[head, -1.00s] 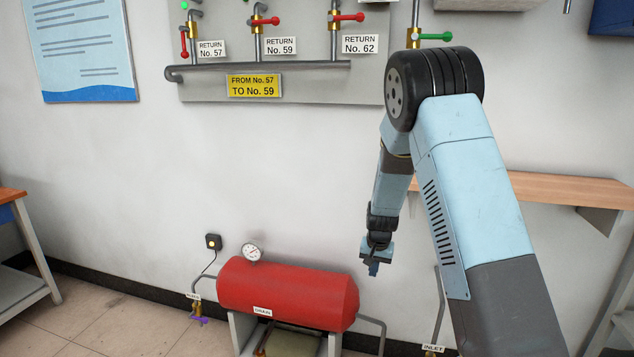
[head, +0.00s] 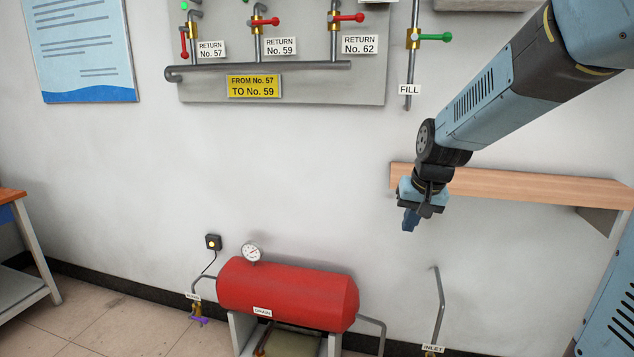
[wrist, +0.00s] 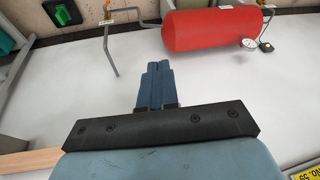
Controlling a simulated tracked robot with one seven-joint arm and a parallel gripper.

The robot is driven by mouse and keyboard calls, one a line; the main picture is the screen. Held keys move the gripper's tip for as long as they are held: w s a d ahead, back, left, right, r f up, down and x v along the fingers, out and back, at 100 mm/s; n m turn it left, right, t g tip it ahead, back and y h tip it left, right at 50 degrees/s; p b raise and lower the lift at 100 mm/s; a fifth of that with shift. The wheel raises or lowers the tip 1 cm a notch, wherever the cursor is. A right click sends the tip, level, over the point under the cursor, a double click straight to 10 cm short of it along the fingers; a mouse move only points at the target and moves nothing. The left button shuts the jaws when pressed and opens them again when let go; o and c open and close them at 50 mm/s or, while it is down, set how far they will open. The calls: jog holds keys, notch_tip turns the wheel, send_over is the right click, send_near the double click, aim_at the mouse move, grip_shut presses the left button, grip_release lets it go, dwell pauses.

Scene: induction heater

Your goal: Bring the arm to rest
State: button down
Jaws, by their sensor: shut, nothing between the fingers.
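My gripper (head: 410,220) hangs in the air in front of the white wall, beside the left end of the wooden shelf, with its fingers pointing down. In the wrist view its two blue fingers (wrist: 157,85) lie side by side, shut, with nothing between them. My arm reaches in from the upper right of the head view. The red tank (head: 288,294) is below and to the left of my gripper, well apart from it.
The wooden shelf (head: 520,186) is on the wall at the right. The valve panel (head: 300,88) is above left, and the fill pipe (head: 408,72) hangs above my gripper. The inlet pipe (head: 440,305) stands below. The wall between panel and tank is clear.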

jog(key=s+d+r+t, duration=0.1)
jog(key=s+r, duration=0.2)
jog(key=s, duration=0.7)
jog(key=s+d+r+n+h, duration=0.1)
jog(key=s+r, duration=0.3)
jog(key=s, duration=0.7)
jog(key=shift+s+d+t, duration=0.15)
jog(key=shift+d+t, duration=0.2)
jog(key=shift+t, duration=0.05)
jog(key=shift+a, duration=0.1)
